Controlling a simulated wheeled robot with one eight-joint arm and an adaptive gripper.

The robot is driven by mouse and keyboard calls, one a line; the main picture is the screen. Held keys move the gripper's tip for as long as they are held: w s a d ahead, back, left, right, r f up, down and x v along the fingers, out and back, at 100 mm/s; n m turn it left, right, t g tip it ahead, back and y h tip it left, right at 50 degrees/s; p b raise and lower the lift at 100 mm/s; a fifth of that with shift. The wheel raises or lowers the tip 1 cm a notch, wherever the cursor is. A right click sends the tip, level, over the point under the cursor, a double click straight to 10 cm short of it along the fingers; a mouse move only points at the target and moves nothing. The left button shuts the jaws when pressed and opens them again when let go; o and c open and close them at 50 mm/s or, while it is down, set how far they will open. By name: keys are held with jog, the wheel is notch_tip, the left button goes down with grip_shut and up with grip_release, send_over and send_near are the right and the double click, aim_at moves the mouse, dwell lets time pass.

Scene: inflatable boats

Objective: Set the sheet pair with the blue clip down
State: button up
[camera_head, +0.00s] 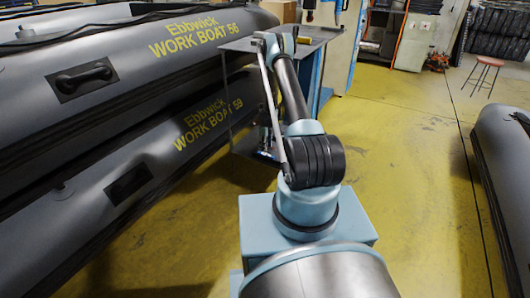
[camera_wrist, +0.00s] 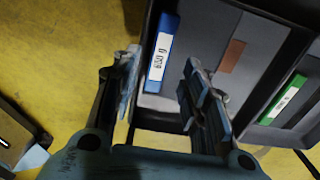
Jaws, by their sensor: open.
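The blue clip (camera_wrist: 162,52), with a white label, runs along the left edge of a grey sheet pair (camera_wrist: 205,40) in the wrist view. My gripper (camera_wrist: 160,62) is open, with one finger left of the clip and the other to its right, over the grey surface in the picture. I cannot tell whether the fingers touch the sheets. In the head view my gripper (camera_head: 268,150) is small and low beside the table, partly behind my arm. The blue clip cannot be made out there.
A green clip (camera_wrist: 283,100) and a brown patch (camera_wrist: 231,56) show in the wrist view. Stacked grey boats (camera_head: 100,80) fill the left and another boat (camera_head: 500,150) stands right. A dark-topped table (camera_head: 318,36) is behind my arm. Yellow floor (camera_head: 410,150) is free on the right.

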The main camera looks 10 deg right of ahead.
notch_tip(320, 180, up, 9)
jog(key=shift+f, duration=0.2)
jog(key=shift+s, duration=0.1)
dwell(0.4)
